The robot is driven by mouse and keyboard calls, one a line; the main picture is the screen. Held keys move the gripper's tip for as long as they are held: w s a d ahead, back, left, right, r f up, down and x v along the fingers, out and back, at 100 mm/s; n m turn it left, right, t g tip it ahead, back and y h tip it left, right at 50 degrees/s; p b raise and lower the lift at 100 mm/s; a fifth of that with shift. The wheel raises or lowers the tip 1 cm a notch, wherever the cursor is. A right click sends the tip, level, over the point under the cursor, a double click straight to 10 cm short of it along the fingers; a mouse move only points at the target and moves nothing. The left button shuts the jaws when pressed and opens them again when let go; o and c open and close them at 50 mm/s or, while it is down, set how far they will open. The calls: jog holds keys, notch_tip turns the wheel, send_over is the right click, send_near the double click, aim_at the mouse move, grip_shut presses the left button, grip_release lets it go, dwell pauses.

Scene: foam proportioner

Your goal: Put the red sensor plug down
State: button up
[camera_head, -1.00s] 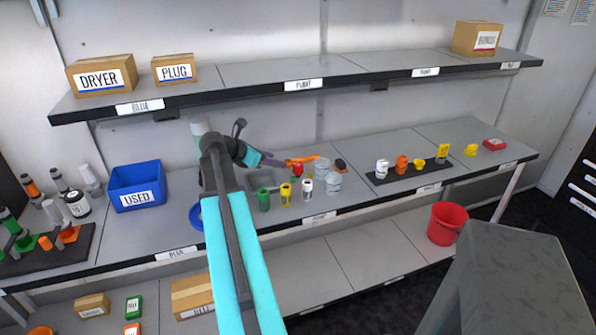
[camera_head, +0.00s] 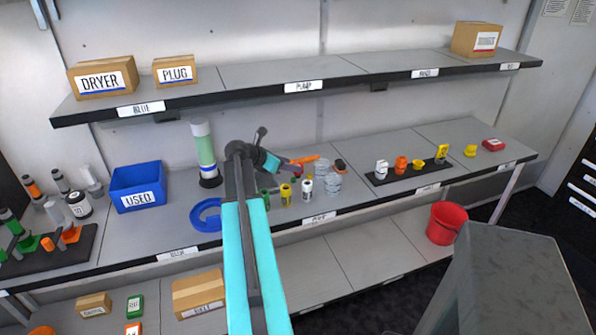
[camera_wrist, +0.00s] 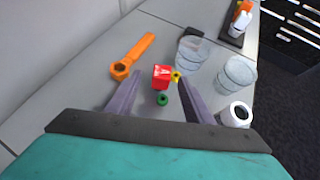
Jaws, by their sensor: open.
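The red sensor plug (camera_wrist: 161,72) shows in the wrist view as a small red block with a pale mark on top. It is between and just beyond the tips of my open gripper (camera_wrist: 163,84), with a gap on both sides. I cannot tell its exact height above the bench. In the head view my gripper (camera_head: 284,168) is over the middle of the bench, and the plug is hard to make out beside the jaws. A small green ring (camera_wrist: 162,99) and a small yellow piece (camera_wrist: 177,76) show close to the plug.
An orange wrench (camera_wrist: 132,58) lies left of the jaws. Clear beakers (camera_wrist: 236,74) and a white-topped bottle (camera_wrist: 236,115) stand to the right. An upper shelf (camera_head: 305,87) overhangs.

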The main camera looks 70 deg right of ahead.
jog(key=shift+p+x, duration=0.7)
jog(key=shift+x, duration=1.25)
jog(key=shift+s+d+f, duration=0.35)
jog(key=shift+s+d, duration=0.05)
jog(key=shift+d, duration=0.05)
jog(key=shift+c, duration=0.2)
grip_shut()
jog(key=shift+r, duration=0.1)
jog(key=shift+r+b, duration=0.75)
jog(key=shift+r, duration=4.2)
